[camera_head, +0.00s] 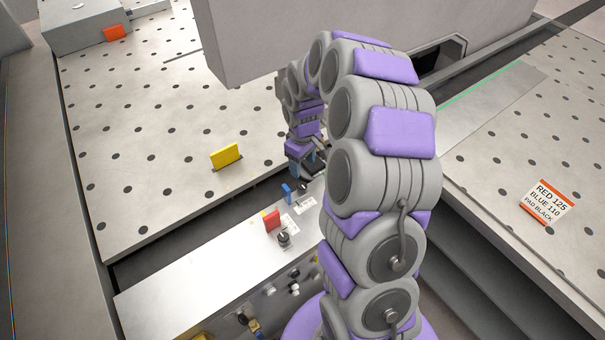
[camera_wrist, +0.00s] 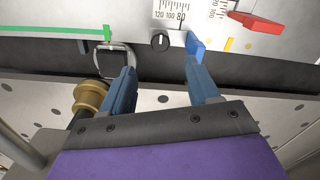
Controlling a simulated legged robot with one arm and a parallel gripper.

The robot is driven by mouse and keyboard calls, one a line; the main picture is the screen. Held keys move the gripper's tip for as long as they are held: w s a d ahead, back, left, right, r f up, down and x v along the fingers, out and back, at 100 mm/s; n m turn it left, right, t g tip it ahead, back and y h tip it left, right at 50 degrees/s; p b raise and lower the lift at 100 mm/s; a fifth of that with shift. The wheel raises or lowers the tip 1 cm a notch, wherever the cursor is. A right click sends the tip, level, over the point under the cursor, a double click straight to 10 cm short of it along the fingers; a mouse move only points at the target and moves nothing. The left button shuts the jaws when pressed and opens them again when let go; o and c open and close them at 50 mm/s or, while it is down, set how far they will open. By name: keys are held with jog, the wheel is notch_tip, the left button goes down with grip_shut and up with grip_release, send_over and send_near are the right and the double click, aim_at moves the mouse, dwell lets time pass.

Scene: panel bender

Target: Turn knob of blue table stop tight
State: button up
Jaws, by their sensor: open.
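The blue table stop (camera_head: 287,190) stands on the metal strip beside a scale. In the wrist view the blue stop (camera_wrist: 196,47) is at the upper right, close to the tip of my right finger; I cannot tell whether they touch. A black knob (camera_wrist: 160,40) with a light mark sits just left of it. My gripper (camera_wrist: 160,67) is open and empty, its two blue fingers pointing toward the strip with the knob ahead of the gap. In the head view my gripper (camera_head: 308,166) is above the strip, partly hidden by my arm.
A red stop (camera_head: 271,220) with its own knob (camera_head: 284,240) is nearer on the strip. A yellow block (camera_head: 227,156) stands on the perforated table. A brass part (camera_wrist: 89,96) is beside my left finger. A sign (camera_head: 546,202) reads RED 125, BLUE 110, PAD BLACK.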

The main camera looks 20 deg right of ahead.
notch_tip(320, 180, up, 6)
dwell(1.4)
